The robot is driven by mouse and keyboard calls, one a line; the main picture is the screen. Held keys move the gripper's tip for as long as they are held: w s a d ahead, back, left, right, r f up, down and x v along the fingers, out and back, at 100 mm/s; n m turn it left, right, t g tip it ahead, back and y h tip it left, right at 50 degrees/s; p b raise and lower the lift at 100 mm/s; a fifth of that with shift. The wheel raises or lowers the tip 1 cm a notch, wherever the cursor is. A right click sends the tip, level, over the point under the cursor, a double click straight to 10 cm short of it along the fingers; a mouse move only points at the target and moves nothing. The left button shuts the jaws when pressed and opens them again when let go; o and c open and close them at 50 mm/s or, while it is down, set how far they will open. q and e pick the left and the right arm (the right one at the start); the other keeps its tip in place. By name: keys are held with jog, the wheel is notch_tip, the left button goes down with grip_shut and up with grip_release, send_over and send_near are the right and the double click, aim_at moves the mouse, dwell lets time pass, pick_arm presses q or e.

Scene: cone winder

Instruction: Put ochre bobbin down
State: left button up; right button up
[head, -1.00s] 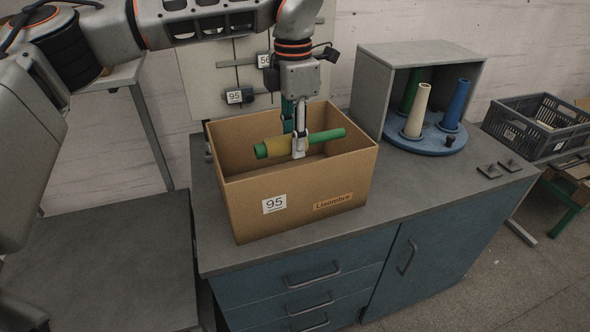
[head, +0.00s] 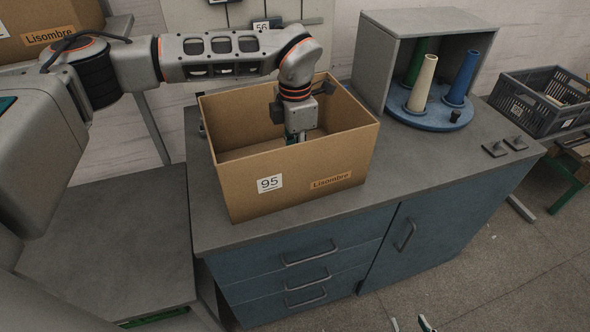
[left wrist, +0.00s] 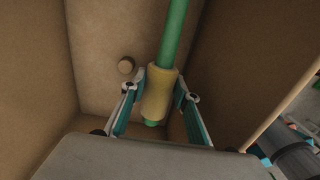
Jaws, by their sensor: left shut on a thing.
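The ochre bobbin (left wrist: 158,98), a green tube with a band of ochre yarn, shows between the fingers of my left gripper (left wrist: 157,89) in the left wrist view. My left gripper is shut on it at the yarn. In the head view my left gripper reaches down inside the cardboard box (head: 305,190), labelled 95 and Lisombre; its fingers and the bobbin are hidden by the front wall. I cannot tell whether the bobbin touches the box floor. My right gripper (head: 409,323) shows only as two fingertips standing apart at the bottom edge, empty.
A grey crate (head: 535,122) stands far right. Another box (head: 50,40) is at upper left.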

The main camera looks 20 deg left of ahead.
pick_arm(q)
jog(key=shift+f, duration=0.6)
notch_tip(320, 180, down, 4)
jog(key=shift+r, duration=0.1)
jog(key=shift+f, duration=0.25)
jog(key=shift+f, duration=0.1)
jog(key=o, duration=1.2)
jog(key=shift+c, duration=0.2)
